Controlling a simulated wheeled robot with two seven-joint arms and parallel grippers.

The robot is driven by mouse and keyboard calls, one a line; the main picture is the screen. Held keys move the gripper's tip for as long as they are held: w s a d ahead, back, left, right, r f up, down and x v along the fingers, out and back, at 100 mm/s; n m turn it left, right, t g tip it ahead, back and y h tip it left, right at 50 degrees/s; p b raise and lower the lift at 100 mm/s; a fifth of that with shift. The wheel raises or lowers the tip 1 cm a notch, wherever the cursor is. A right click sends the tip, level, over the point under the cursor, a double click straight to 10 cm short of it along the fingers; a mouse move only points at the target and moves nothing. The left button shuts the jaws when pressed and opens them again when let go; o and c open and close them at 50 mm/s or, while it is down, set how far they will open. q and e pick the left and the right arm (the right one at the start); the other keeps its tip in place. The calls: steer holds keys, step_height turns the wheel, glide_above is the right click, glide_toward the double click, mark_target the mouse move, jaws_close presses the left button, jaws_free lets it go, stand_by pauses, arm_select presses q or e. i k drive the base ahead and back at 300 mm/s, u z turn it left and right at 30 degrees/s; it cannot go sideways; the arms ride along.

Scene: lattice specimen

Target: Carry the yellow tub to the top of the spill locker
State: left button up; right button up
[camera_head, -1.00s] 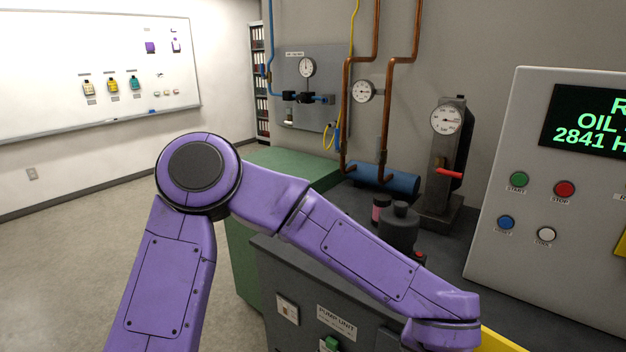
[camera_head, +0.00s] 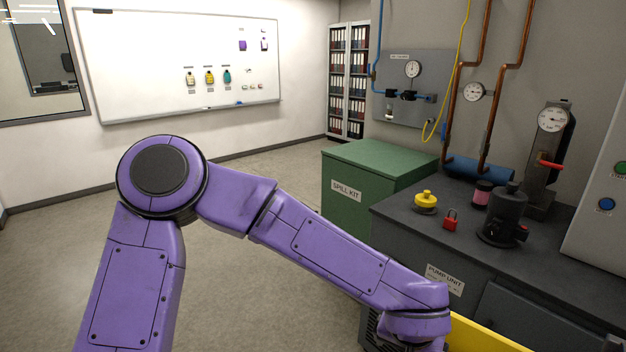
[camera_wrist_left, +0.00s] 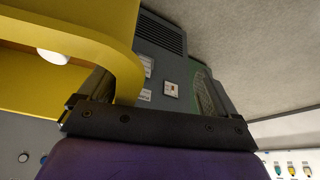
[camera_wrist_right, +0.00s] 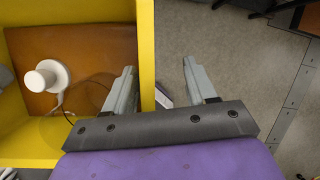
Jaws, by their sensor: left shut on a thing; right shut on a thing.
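The yellow tub (camera_head: 490,338) shows only partly at the bottom edge of the head view. In the right wrist view the tub (camera_wrist_right: 146,30) has a brown floor with a white knobbed object (camera_wrist_right: 46,78) and a thin cord inside.
The dark pump unit counter (camera_head: 470,225) stands right of the locker. It holds a yellow item (camera_head: 425,202), a red padlock (camera_head: 451,220), a pink jar (camera_head: 482,194) and a black pump (camera_head: 503,220). Open floor (camera_head: 255,255) lies left of the locker.

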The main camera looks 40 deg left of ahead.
mark_target(373, 158)
steer(key=u, duration=0.25)
steer(key=k, duration=0.6)
steer(key=u, duration=1.2)
steer(key=i, duration=1.35)
steer(key=u, duration=0.7)
steer(key=i, duration=1.4)
steer(key=z, duration=0.65)
steer(key=i, duration=0.9)
steer(key=z, duration=1.4)
steer(key=i, duration=0.55)
steer(key=z, duration=0.45)
